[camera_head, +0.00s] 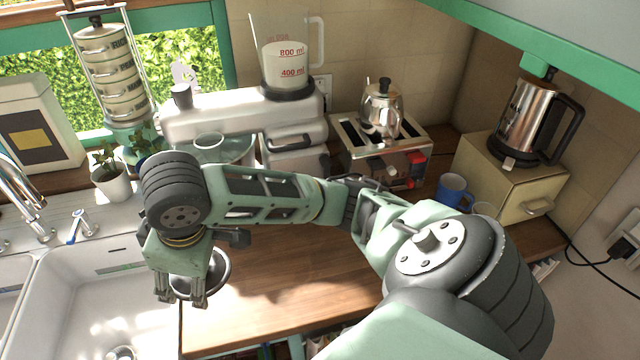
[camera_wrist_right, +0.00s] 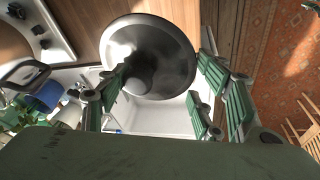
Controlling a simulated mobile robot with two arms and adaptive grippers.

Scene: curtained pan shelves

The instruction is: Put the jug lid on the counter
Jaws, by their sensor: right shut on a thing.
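The jug lid (camera_head: 214,270) is a dark, round, shiny disc, partly hidden behind my right gripper (camera_head: 187,299) in the head view. In the right wrist view the lid (camera_wrist_right: 172,50) fills the upper middle, with its knob between the fingers of my right gripper (camera_wrist_right: 160,100). The gripper is shut on the lid, above the left end of the wooden counter (camera_head: 275,275) by the sink. I cannot tell whether the lid touches the counter. A clear measuring jug (camera_head: 286,62) stands on a white mixer-like base at the back. My left gripper is not in view.
A white sink (camera_head: 85,290) lies left of the counter. A toaster (camera_head: 360,150) with a metal teapot (camera_head: 382,108) on top stands at the back. A blue mug (camera_head: 452,190) and a bread box (camera_head: 510,175) bearing a kettle are at the right. The counter's middle is clear.

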